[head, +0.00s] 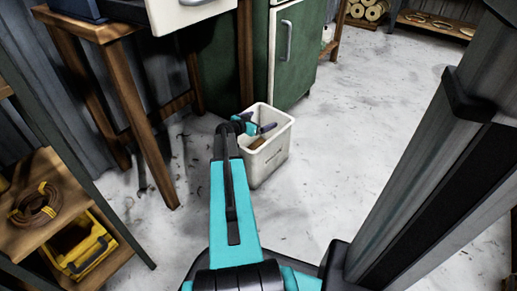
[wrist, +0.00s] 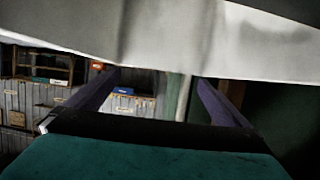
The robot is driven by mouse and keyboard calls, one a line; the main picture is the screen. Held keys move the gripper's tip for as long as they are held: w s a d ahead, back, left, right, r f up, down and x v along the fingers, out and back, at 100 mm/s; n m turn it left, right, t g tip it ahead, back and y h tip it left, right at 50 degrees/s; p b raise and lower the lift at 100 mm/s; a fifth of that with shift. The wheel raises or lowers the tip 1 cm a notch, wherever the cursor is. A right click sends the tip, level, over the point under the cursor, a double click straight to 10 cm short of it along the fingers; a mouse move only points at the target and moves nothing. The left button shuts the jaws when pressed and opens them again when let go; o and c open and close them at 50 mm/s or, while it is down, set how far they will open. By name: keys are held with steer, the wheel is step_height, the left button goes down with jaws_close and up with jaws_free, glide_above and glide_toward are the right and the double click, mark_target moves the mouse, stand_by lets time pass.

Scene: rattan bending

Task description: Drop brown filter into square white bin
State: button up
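The square white bin (head: 268,165) stands upright on the floor in the middle of the head view, in front of a green cabinet. My gripper (head: 260,123) is at the bin's open top, over its left and back part. In the wrist view my gripper (wrist: 160,90) has its two purple fingers well apart, with nothing visible between them. A small brown patch (head: 257,143) shows inside the bin below the gripper. It may be the brown filter, but it is too small to be sure. A pale surface, likely the bin's wall, fills the top of the wrist view.
The green cabinet (head: 297,55) stands close behind the bin. A wooden table (head: 130,95) is at the left. A shelf (head: 30,235) with a coiled brown bundle (head: 35,203) and a yellow container (head: 80,250) is at lower left. The floor right of the bin is clear.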

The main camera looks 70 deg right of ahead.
steer(key=shift+a, duration=0.1)
steer(key=p+v, duration=0.3)
steer(key=v, duration=1)
steer(key=shift+a+r+p, duration=0.25)
steer(key=shift+p, duration=0.05)
stand_by(0.6)
